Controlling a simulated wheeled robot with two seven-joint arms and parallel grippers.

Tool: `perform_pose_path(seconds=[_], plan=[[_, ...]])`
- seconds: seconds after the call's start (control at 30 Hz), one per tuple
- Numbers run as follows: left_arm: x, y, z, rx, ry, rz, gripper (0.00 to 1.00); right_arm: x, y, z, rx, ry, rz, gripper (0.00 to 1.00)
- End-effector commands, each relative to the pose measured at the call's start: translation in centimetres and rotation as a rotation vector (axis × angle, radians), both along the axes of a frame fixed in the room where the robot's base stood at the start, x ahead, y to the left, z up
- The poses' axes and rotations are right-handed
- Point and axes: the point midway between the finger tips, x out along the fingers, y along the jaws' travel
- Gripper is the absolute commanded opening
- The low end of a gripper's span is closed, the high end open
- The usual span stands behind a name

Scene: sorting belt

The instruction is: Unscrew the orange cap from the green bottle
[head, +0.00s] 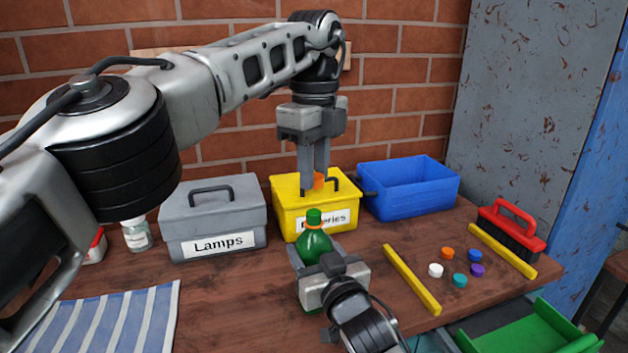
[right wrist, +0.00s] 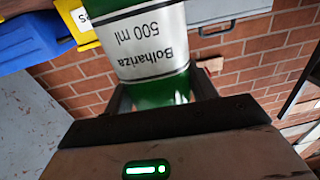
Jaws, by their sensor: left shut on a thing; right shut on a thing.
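The green bottle (head: 312,247) stands roughly upright at the middle of the table; its narrow neck is bare, with an orange ring below it. My right gripper (head: 317,262) is shut around the bottle's body. In the right wrist view the bottle (right wrist: 150,97) fills the space between the fingers, its white label reading "Bolhariza 500 ml". My left gripper (head: 314,182) points down above the bottle and is shut on the orange cap (head: 318,181), which is apart from the neck. The fingers partly hide the cap.
Behind the bottle stand a grey "Lamps" box (head: 213,215), a yellow "Batteries" box (head: 285,220) and an open blue bin (head: 410,188). To the right, several loose caps (head: 460,281) lie between yellow strips (head: 411,279), near a red brush (head: 511,230). A striped cloth (head: 110,318) lies front left.

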Motion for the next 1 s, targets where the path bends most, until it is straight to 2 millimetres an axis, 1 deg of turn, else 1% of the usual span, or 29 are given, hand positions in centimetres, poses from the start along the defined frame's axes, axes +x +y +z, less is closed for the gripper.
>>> perform_pose_path(seconds=[0.17,0.2,0.27,0.3,0.57,0.67,0.77,1.0], plan=[[0.0,0.0,0.1,0.000,0.000,0.000,0.00,0.0,0.0,-0.1,-0.002,0.002,0.000,0.00],[0.0,0.0,0.1,0.000,0.000,0.000,0.00,0.0,0.0,-0.1,-0.002,0.002,0.000,0.59],[0.0,0.0,0.0,0.000,0.000,0.000,0.00,0.0,0.0,-0.1,-0.002,0.002,0.000,0.76],[0.0,0.0,0.0,0.000,0.000,0.000,0.00,0.0,0.0,-0.1,-0.002,0.001,0.000,0.82],[0.0,0.0,0.0,0.000,0.000,0.001,0.00,-0.1,0.0,-0.1,0.000,0.001,0.000,0.82],[0.0,0.0,0.1,0.000,0.000,0.001,0.00,-0.6,-0.3,-0.1,0.000,0.001,0.000,0.82],[0.0,0.0,0.1,0.000,0.000,0.001,0.00,-1.8,-0.8,-0.1,-0.001,0.003,0.000,0.82],[0.0,0.0,0.2,0.000,0.000,0.001,0.00,-6.7,-2.7,-0.2,-0.002,0.004,0.000,0.82]])
